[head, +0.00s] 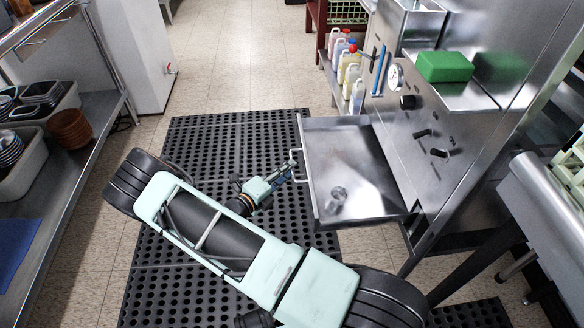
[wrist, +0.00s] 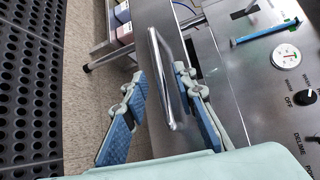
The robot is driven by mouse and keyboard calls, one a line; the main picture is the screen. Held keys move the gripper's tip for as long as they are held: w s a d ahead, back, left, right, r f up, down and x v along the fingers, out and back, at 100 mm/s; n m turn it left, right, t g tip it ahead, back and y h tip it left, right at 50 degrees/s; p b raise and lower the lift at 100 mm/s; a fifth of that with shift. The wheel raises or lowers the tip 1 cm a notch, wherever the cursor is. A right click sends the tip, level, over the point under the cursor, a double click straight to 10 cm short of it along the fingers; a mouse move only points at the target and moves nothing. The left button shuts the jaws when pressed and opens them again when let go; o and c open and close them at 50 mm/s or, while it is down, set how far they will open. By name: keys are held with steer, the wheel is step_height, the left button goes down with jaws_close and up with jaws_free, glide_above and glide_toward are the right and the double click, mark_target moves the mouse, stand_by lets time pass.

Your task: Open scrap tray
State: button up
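The scrap tray (head: 345,150) is a shallow steel drawer extending from the front of the steel machine, with its inside visible. Its bar handle (head: 296,166) is on the left front side. My gripper (head: 284,172) is at this handle. In the wrist view, the handle (wrist: 163,75) runs between the two fingers of my gripper (wrist: 157,82). The fingers are apart, with a clear gap on the left side of the bar. The right finger is close to the bar; I cannot tell whether it touches.
The machine's panel has a gauge (head: 395,77) and knobs; a green block (head: 444,67) sits on its ledge. Bottles (head: 348,66) stand on a low shelf behind the tray. A shelf with dish tubs (head: 25,165) is at left.

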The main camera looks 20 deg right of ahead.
steer(key=v, duration=0.9)
steer(key=shift+a, duration=0.15)
